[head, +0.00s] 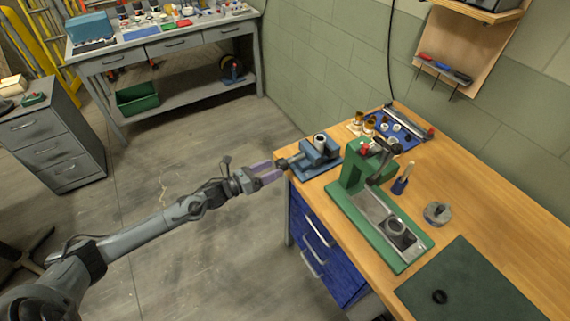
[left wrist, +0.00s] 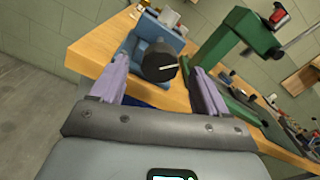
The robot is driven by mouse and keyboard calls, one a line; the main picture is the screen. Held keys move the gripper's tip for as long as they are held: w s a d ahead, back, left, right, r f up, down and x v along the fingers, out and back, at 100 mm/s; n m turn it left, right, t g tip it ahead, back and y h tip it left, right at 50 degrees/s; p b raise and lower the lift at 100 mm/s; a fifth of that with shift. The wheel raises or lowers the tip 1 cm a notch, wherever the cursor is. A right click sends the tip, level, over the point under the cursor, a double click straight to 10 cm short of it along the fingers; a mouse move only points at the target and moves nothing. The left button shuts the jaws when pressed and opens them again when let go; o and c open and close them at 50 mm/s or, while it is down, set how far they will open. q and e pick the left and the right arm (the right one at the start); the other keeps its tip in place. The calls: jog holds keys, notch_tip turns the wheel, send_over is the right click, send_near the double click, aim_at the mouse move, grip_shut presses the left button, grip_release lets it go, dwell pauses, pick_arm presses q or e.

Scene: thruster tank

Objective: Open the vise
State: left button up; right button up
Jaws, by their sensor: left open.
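The blue vise (head: 318,152) sits at the near left corner of the wooden workbench, with a light grey cylindrical piece (head: 320,141) standing at its jaws. A dark screw end with a handle bar (head: 291,160) points out over the bench edge toward my left gripper. In the left wrist view the blue vise (left wrist: 153,50) is straight ahead, and its round dark screw end (left wrist: 158,62) shows between my fingertips. My left gripper (head: 270,173) is open, its purple fingers on either side of that end; I cannot tell whether they touch it. My right gripper is not in view.
A green arbor press (head: 375,205) stands close to the right of the vise. A blue mat (head: 396,127) with small parts lies behind it. A grey round part (head: 437,213) and a dark green mat (head: 470,285) are further right.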

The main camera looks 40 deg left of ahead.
aim_at(278, 166)
pick_arm(q)
jog(key=shift+x, duration=3.05)
jog(key=shift+c, duration=0.2)
jog(key=c, duration=1)
